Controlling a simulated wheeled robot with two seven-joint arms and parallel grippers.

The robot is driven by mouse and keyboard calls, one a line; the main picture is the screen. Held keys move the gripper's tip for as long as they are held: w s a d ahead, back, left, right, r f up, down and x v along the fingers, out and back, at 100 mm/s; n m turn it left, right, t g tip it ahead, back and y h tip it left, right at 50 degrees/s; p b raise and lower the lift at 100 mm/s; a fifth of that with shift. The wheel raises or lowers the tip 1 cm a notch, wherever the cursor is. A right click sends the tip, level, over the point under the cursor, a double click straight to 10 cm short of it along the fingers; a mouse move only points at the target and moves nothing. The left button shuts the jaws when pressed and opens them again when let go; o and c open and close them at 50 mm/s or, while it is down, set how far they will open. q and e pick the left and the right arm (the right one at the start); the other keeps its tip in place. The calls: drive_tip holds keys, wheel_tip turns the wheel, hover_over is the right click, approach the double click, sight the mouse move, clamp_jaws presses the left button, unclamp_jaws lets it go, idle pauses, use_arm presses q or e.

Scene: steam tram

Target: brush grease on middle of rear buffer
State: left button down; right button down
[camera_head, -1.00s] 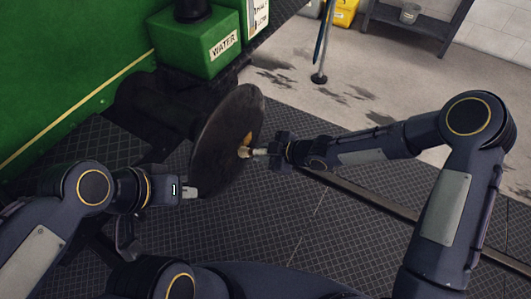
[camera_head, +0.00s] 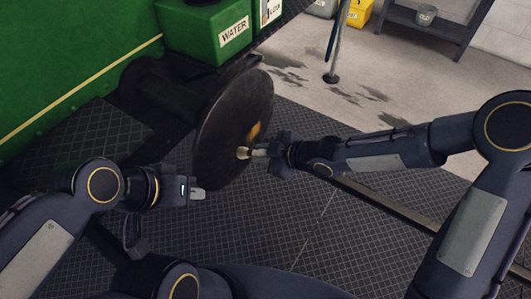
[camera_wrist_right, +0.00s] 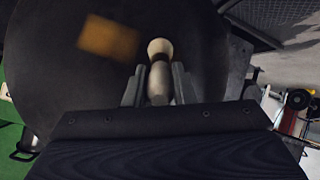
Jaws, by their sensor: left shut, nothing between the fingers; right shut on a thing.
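The rear buffer (camera_head: 222,135) is a dark round disc on a thick shank, left of centre in the head view; its face fills the right wrist view (camera_wrist_right: 60,75). A yellow-brown grease patch (camera_wrist_right: 109,38) lies on the face; it also shows in the head view (camera_head: 254,131). My right gripper (camera_head: 272,150) is shut on a brush (camera_wrist_right: 159,75) with a pale wooden handle and light head, pointing at the buffer face near the patch. I cannot tell whether the bristles touch. My left gripper (camera_head: 199,193) is shut and empty, beside the disc's lower left edge.
A green water box (camera_head: 215,35) stands behind the buffer by the green tram wall (camera_head: 70,70). A dark rail (camera_head: 385,205) crosses the tread-plate floor at right. A post (camera_head: 335,50), yellow bin (camera_head: 359,13) and dark shelf (camera_head: 425,22) stand at the back.

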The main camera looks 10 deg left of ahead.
drive_tip(key=shift+s+a+r+p, duration=0.1)
drive_tip(key=shift+s+r+p, duration=0.15)
drive_tip(key=shift+r, duration=0.35)
drive_tip(key=shift+s+a+r+p, duration=0.1)
drive_tip(key=shift+r+p, duration=0.2)
drive_tip(key=shift+r, duration=0.25)
drive_tip(key=shift+w+d+f+p, duration=0.2)
drive_tip(key=shift+w+p, duration=0.1)
drive_tip(key=shift+w, duration=0.15)
drive_tip(key=shift+w+d+r+p, duration=0.2)
drive_tip(key=shift+w+p, duration=0.2)
drive_tip(key=shift+p, duration=0.35)
drive_tip(key=w+p, duration=0.2)
drive_tip(key=p, duration=0.1)
drive_tip(key=shift+w+d+f+p, duration=0.1)
drive_tip(key=shift+w+d+p, duration=0.2)
drive_tip(key=shift+w+d, duration=0.1)
